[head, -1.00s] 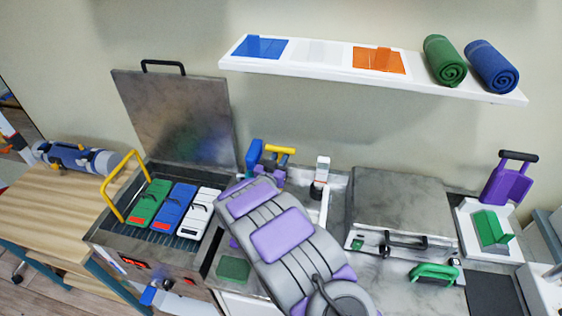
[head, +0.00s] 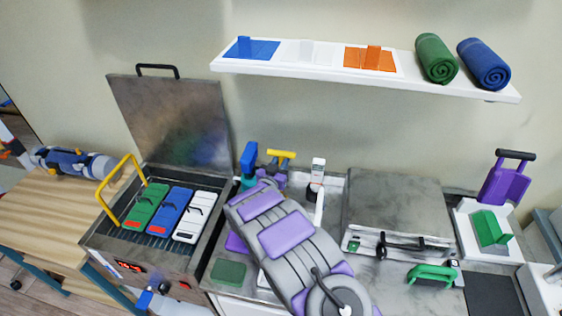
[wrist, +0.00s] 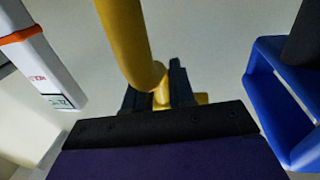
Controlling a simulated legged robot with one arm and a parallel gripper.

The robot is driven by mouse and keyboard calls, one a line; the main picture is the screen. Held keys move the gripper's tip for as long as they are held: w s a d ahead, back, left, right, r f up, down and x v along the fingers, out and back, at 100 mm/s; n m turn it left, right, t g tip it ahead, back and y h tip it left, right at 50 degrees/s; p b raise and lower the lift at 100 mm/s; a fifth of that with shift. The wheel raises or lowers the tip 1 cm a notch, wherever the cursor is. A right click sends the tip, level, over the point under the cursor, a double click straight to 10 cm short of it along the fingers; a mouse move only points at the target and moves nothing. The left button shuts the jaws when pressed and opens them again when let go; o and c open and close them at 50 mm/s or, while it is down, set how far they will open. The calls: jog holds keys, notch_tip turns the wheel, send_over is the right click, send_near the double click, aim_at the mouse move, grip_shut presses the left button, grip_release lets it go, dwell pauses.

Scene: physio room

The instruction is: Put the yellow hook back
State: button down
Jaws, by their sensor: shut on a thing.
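The yellow hook (head: 282,154) is held upright in my gripper (head: 272,178), near the wall behind the counter. In the wrist view the yellow hook (wrist: 132,45) rises from between the dark fingertips (wrist: 158,92) of my gripper, which are shut on its lower part. My purple and grey arm reaches over the counter and hides part of it. The spot where the hook belongs cannot be told from these views.
A blue bottle (head: 248,162) stands just left of my gripper and a white device (head: 316,178) just right. An open metal tub (head: 205,240) with green, blue and white packs and a yellow handle (head: 104,205) is at left. A shelf (head: 320,69) hangs above.

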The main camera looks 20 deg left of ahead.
jog(key=c, duration=1.3)
grip_release()
jog(key=shift+a+f, duration=0.2)
jog(key=shift+a, duration=0.05)
jog(key=shift+c, duration=0.2)
jog(key=o, duration=0.4)
jog(key=shift+a+f, duration=0.1)
jog(key=shift+a, duration=0.65)
jog(key=shift+d+r, duration=0.3)
jog(key=shift+d, duration=0.35)
jog(key=shift+s+r, duration=0.1)
jog(key=shift+s, duration=0.15)
jog(key=s+a+p, duration=0.1)
jog(key=s, duration=1)
jog(key=shift+s+a+f, duration=0.2)
jog(key=shift+s+f, duration=0.05)
jog(key=shift+a, duration=0.15)
